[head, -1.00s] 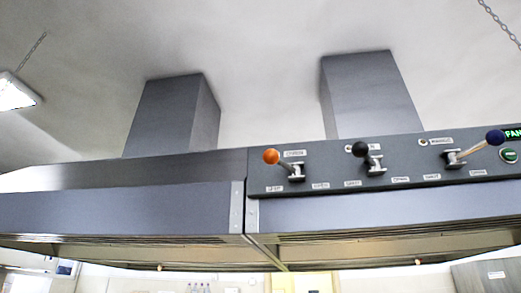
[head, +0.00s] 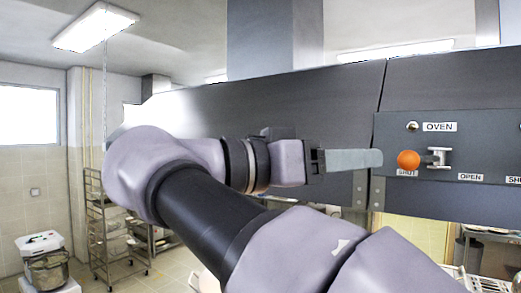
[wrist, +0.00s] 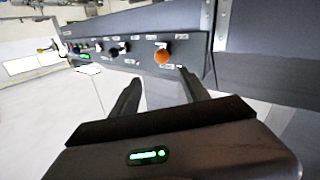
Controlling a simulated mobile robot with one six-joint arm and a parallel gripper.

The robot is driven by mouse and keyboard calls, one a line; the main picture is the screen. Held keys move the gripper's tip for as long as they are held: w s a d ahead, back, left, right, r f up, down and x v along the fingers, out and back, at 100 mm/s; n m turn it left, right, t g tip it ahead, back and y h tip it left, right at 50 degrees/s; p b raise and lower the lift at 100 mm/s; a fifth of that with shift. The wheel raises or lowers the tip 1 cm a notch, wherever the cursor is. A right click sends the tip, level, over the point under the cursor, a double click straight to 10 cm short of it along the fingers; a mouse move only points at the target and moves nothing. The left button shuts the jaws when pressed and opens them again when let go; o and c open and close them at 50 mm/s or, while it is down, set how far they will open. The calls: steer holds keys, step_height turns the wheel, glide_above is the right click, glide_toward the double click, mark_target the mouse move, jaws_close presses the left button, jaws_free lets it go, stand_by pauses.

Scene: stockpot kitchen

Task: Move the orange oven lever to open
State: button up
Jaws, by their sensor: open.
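The orange oven lever (head: 408,160) has a round ball knob and a metal bracket on the dark hood panel (head: 455,125). Its knob is over the SHUT label, left of the OPEN label. My gripper (head: 380,158) reaches in from the left, its fingers just left of the knob. In the wrist view the orange knob (wrist: 163,57) is ahead, between the lines of the two spread fingers (wrist: 158,75). My gripper is open and empty. I cannot tell the exact gap between fingertips and knob.
The wrist view shows a black-knobbed lever (wrist: 114,51) on the same panel, left of the orange one. The hood's front face (head: 290,110) runs behind my gripper. A wire rack (head: 98,225) and a steel pot (head: 47,272) stand at the far left.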

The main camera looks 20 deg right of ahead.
mark_target(420, 159)
steer(key=w+d, duration=0.1)
steer(key=d, duration=0.4)
steer(key=d+p, duration=0.1)
steer(key=d, duration=0.5)
steer(key=w+d, duration=0.1)
steer(key=d, duration=0.5)
steer(key=shift+w+d+f+p, duration=0.15)
steer(key=shift+w+f+p, duration=0.1)
steer(key=shift+w+p, duration=0.15)
steer(key=shift+s, duration=0.2)
jaws_close()
